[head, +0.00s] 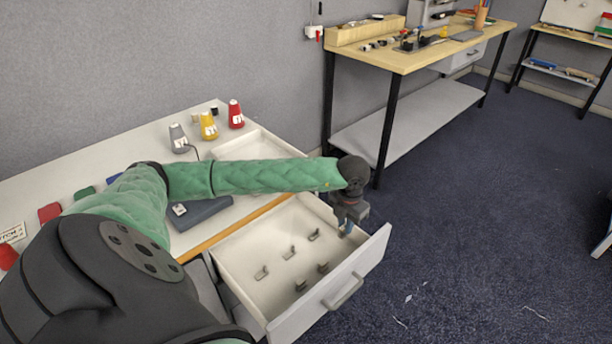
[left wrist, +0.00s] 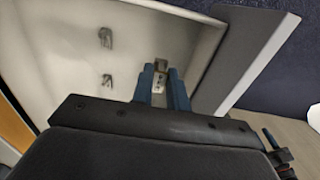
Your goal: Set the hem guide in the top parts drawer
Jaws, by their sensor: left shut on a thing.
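The top parts drawer (head: 368,264) is pulled open from the white table, with several small metal parts lying on its floor. My left gripper (head: 346,229) reaches over the drawer's right end, near the front corner. In the left wrist view my left gripper (left wrist: 163,77) has its two blue fingers shut on a small metallic piece, the hem guide (left wrist: 160,82). The fingers partly hide it, and in the head view I cannot make it out. I cannot tell whether it touches the drawer floor (left wrist: 135,25).
A wooden workbench (head: 430,55) stands behind. Open carpet lies right of the drawer.

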